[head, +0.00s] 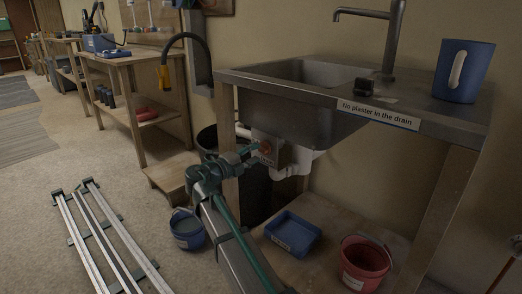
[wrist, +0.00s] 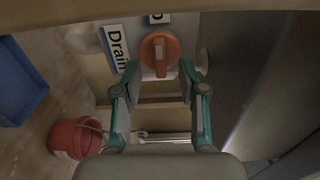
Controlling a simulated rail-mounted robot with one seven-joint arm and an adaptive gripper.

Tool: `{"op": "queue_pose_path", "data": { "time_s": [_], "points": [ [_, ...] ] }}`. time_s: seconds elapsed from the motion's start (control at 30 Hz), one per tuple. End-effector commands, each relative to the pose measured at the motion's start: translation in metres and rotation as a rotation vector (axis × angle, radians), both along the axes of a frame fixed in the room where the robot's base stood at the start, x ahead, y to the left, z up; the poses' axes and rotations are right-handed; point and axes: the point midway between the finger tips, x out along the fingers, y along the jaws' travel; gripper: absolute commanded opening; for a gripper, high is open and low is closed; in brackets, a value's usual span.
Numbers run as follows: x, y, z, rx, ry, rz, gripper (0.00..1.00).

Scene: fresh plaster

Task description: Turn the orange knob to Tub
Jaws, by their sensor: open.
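The orange knob (head: 266,147) sits on a pale valve box (head: 272,156) under the sink's front edge. In the wrist view the knob (wrist: 160,54) is ahead, its raised bar running up and down the picture. A "Drain" label (wrist: 118,49) is left of it, and a second blue-and-white label (wrist: 159,18) is above, too cut off to read. My gripper (head: 250,156) is in front of the box. In the wrist view my gripper (wrist: 160,78) is open and empty, fingertips either side of the knob's lower end; contact cannot be told.
The steel sink (head: 300,96) with its front rim overhangs the knob. A blue tray (head: 292,232) and a red bucket (head: 365,262) stand on the shelf below. A blue bucket (head: 187,229) and metal rails (head: 102,240) are on the floor at left.

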Motion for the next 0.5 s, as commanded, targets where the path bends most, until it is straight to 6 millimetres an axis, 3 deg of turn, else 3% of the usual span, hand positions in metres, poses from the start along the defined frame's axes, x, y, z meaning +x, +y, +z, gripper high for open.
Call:
{"op": "queue_pose_path", "data": {
  "time_s": [0.5],
  "points": [
    [-0.043,0.039,0.0,-0.001,-0.001,0.002,0.42]
  ]
}}
